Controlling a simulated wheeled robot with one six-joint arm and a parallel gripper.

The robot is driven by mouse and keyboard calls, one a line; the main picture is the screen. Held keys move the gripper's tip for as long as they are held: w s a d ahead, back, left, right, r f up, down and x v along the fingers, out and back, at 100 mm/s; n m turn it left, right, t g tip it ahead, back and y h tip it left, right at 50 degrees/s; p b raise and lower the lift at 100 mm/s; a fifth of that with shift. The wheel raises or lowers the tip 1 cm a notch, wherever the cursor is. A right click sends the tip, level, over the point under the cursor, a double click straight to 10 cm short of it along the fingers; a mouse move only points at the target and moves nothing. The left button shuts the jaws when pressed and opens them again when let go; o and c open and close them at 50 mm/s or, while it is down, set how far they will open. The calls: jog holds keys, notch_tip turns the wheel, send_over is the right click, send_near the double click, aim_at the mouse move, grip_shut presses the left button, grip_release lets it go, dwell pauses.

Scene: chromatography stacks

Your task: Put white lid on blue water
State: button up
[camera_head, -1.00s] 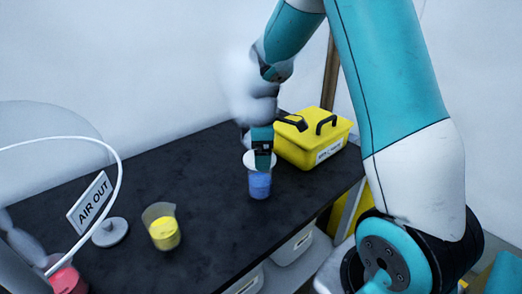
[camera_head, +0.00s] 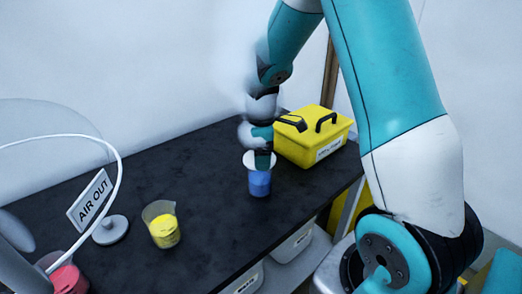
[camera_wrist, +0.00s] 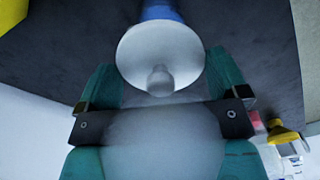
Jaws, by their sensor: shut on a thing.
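The beaker of blue water (camera_head: 259,184) stands upright on the black bench in the head view. The white lid (camera_wrist: 160,48) is a round disc with a small knob that faces the wrist camera. My gripper (camera_head: 263,160) is directly above the beaker and shut on the white lid, with green fingers on both sides of the knob. In the head view the lid's pale edge (camera_head: 249,158) is at the beaker's mouth. Blue shows beyond the lid in the wrist view (camera_wrist: 160,11). I cannot tell whether the lid touches the rim.
A yellow case (camera_head: 312,143) with black handles stands close behind and right of the beaker. A beaker of yellow liquid (camera_head: 165,231), an AIR OUT sign (camera_head: 92,203) and a red beaker (camera_head: 69,279) stand to the left. The black bench (camera_head: 205,185) is clear between the beakers.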

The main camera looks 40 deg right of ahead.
jog(key=shift+f, duration=0.45)
jog(key=shift+f, duration=0.1)
jog(key=shift+f, duration=0.35)
jog(key=o, duration=0.6)
jog(key=shift+c, duration=0.2)
jog(key=shift+r, duration=0.1)
notch_tip(320, 180, up, 7)
jog(key=p, duration=0.6)
dwell(0.4)
